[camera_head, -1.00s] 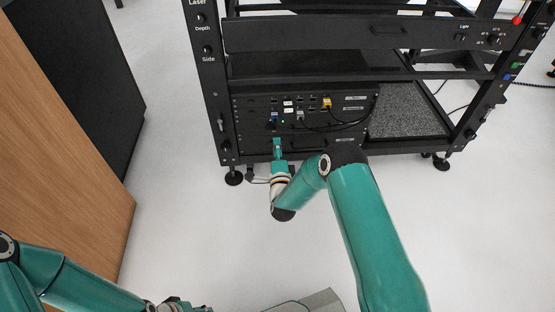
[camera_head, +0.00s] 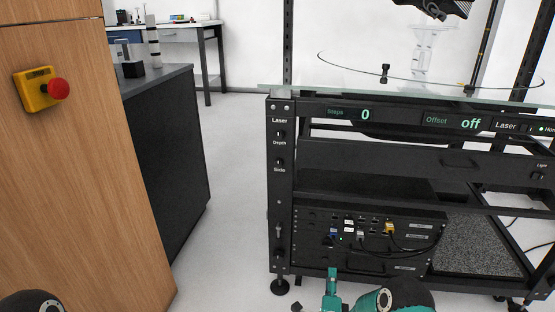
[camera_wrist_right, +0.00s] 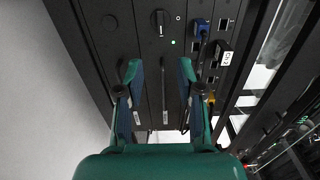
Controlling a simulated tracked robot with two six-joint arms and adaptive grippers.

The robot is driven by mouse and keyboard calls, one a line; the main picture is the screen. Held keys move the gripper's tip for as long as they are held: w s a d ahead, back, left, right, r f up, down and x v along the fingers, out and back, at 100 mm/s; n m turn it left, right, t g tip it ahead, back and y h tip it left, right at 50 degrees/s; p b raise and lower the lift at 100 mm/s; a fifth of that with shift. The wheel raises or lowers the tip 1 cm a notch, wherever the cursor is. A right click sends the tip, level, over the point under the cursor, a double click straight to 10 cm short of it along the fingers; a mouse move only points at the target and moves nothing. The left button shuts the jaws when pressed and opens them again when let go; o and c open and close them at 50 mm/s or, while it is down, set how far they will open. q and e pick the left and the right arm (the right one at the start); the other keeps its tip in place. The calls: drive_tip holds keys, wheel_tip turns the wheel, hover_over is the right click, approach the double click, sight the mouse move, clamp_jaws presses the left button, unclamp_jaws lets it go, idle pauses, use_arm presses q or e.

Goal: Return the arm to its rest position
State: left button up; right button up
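My right gripper (camera_head: 332,290) is at the bottom of the head view, in front of the lower part of the black turntable rack (camera_head: 283,185). In the right wrist view the two teal fingers of the right gripper (camera_wrist_right: 158,75) stand apart with nothing between them. They face the black control panel (camera_wrist_right: 110,45) with its knob, green light and plugged cables. In the head view the panel (camera_head: 310,245) is low in the rack. I cannot tell whether the fingers touch it. Only a joint of my left arm shows, at the bottom left; its gripper is out of view.
A wooden cabinet (camera_head: 90,180) with a red emergency button (camera_head: 58,88) stands at the left. A dark counter (camera_head: 170,150) is behind it. A glass plate (camera_head: 400,94) tops the rack. The floor (camera_head: 235,200) between counter and rack is clear.

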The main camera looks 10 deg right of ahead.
wheel_tip(320, 180, up, 6)
drive_tip(key=s+d+n+g+y+p, duration=0.1)
drive_tip(key=s+d+g+p, duration=0.15)
drive_tip(key=p, duration=0.25)
drive_tip(key=s+a+f+n+g+y+p, duration=0.1)
drive_tip(key=s+a+f+n+g+y, duration=0.35)
drive_tip(key=s, duration=0.55)
drive_tip(key=s+a+f+n+g+y, duration=0.1)
drive_tip(key=s+a+f+n+g, duration=0.3)
drive_tip(key=s+n, duration=0.5)
drive_tip(key=s+a+f+n+g+y+p, duration=0.15)
drive_tip(key=s+a+n+g+y, duration=0.35)
drive_tip(key=s, duration=0.7)
wheel_tip(320, 180, up, 38)
drive_tip(key=d+h+p, duration=0.1)
drive_tip(key=h+p, duration=0.1)
drive_tip(key=p, duration=3.5)
drive_tip(key=shift+f+g, duration=0.2)
drive_tip(key=shift+g, duration=0.2)
drive_tip(key=shift+w+d+f+h, duration=0.1)
drive_tip(key=shift+h, duration=0.15)
drive_tip(key=shift+d, duration=0.1)
